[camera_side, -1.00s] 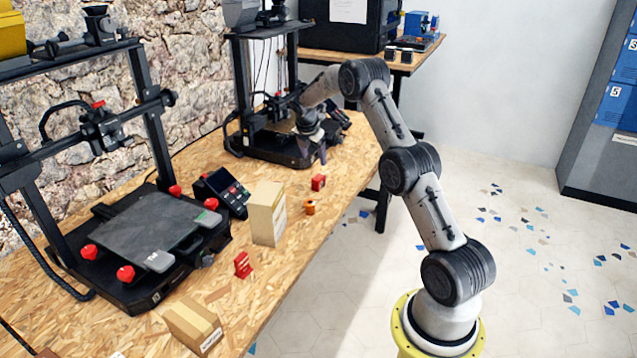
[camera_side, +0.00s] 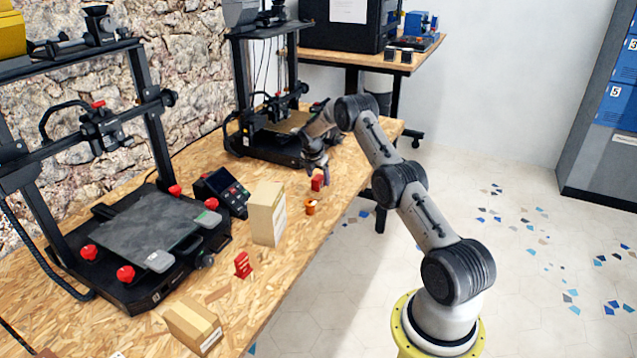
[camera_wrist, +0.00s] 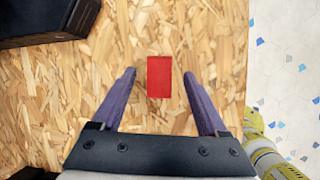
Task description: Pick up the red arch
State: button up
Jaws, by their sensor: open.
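A small red piece (camera_side: 317,184) stands on the wooden bench near its right edge, below my gripper (camera_side: 318,178). In the wrist view the red piece (camera_wrist: 159,77) shows as a plain upright rectangle, so its arch shape cannot be made out from above. My gripper (camera_wrist: 160,75) is open, with its purple fingers to the left and right of the red piece and a gap on each side. A second small red piece (camera_side: 243,265), with a notched outline, stands closer to the camera, well away from my gripper.
An orange piece (camera_side: 310,207) stands just in front of the red one. A tall cardboard box (camera_side: 268,213) and a lower box (camera_side: 193,327) stand nearer the camera. Printers (camera_side: 150,245) line the wall side. The bench around the red piece is mostly clear.

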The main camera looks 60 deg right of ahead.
jog(key=shift+x, duration=0.85)
grip_shut()
